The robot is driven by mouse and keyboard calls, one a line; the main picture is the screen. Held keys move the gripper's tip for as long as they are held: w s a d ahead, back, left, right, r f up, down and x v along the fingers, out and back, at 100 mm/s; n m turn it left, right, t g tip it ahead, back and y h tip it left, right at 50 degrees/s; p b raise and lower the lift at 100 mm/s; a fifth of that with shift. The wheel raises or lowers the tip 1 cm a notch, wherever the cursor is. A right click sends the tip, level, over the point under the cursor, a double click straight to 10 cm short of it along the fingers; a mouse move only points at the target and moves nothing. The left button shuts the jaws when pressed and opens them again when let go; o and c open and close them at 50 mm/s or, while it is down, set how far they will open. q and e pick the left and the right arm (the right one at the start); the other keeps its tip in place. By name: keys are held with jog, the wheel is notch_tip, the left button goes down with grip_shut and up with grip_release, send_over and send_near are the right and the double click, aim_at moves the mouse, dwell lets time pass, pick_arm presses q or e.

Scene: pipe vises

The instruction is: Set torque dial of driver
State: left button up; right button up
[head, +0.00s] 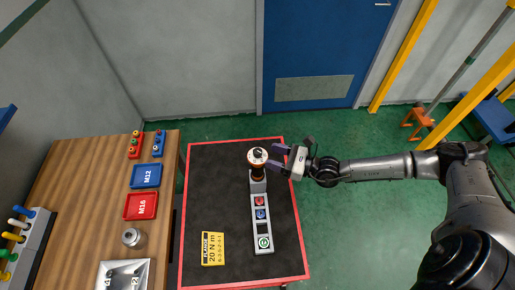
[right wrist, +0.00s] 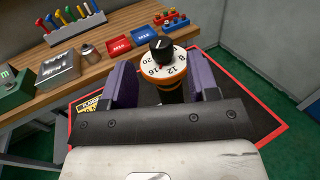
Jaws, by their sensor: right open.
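The driver stands upright at the far end of a grey holder (head: 261,215) on the black mat. Its torque dial (head: 257,158) has a white face, an orange rim and a black knob. The right wrist view shows the dial (right wrist: 163,67) with numbers including 8, 12, 16 and 20; a small red mark lies near 16. My right gripper (head: 275,160) is open, just right of the dial in the head view. Its purple fingers stand either side of the dial in the right wrist view, apparently not closed on it. A yellow card (head: 213,248) reads "FLANGE 20 N m".
The holder carries red, blue and green round parts. Left, a wooden bench (head: 85,190) bears a blue M12 tray (head: 146,176), a red M16 tray (head: 141,206), a metal jar (head: 132,238) and a tool rack. Mat space right of the holder is clear.

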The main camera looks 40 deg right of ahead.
aim_at(262, 152)
jog(key=x, duration=0.4)
jog(key=shift+r+p, duration=0.1)
jog(key=shift+p, duration=0.3)
jog(key=shift+x, duration=0.9)
jog(key=shift+c, duration=0.4)
